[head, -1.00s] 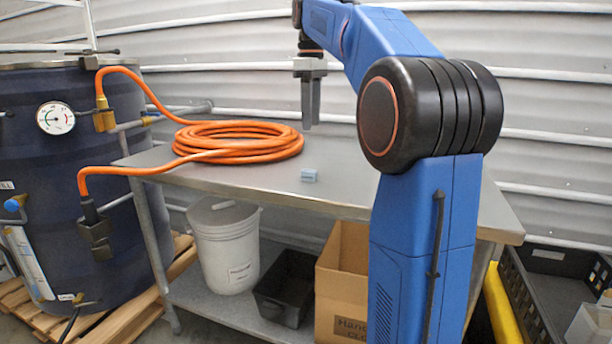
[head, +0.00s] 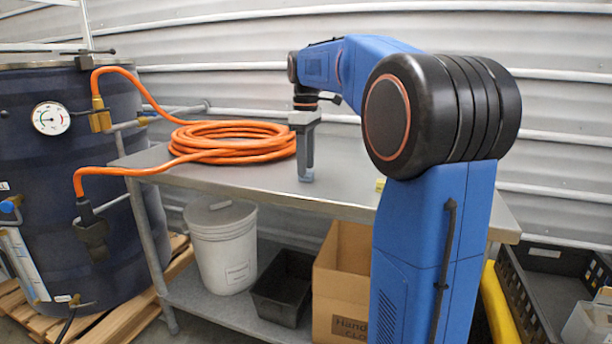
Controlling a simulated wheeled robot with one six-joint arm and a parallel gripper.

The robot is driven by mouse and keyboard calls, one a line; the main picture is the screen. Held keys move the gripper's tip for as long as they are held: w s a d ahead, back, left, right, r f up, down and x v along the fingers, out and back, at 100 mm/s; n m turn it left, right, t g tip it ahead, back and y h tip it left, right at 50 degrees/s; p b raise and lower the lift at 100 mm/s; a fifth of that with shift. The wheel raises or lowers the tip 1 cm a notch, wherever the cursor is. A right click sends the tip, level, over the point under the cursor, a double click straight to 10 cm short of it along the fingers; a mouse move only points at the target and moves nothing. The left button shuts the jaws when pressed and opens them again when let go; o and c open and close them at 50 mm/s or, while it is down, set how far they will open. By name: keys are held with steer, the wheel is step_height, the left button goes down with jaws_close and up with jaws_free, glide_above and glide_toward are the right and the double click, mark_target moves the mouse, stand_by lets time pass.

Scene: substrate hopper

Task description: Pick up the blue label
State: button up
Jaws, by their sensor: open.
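The blue label is a small light-blue block; only a bluish bit of it (head: 306,178) shows at my fingertips, low on the steel table. My gripper (head: 305,170) points straight down over it, with the fingertips at about table height. The jaws are open, seen nearly edge-on, and one finger hides most of the label. I cannot tell whether the fingers touch it.
A coiled orange hose (head: 235,142) lies on the steel table (head: 345,190), left of my gripper. A small yellow thing (head: 380,184) sits right of it, partly behind my arm. A white bucket (head: 222,245), black bin (head: 284,285) and cardboard box (head: 340,290) stand below.

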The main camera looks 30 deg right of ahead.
steer(key=shift+f, duration=0.85)
jaws_close()
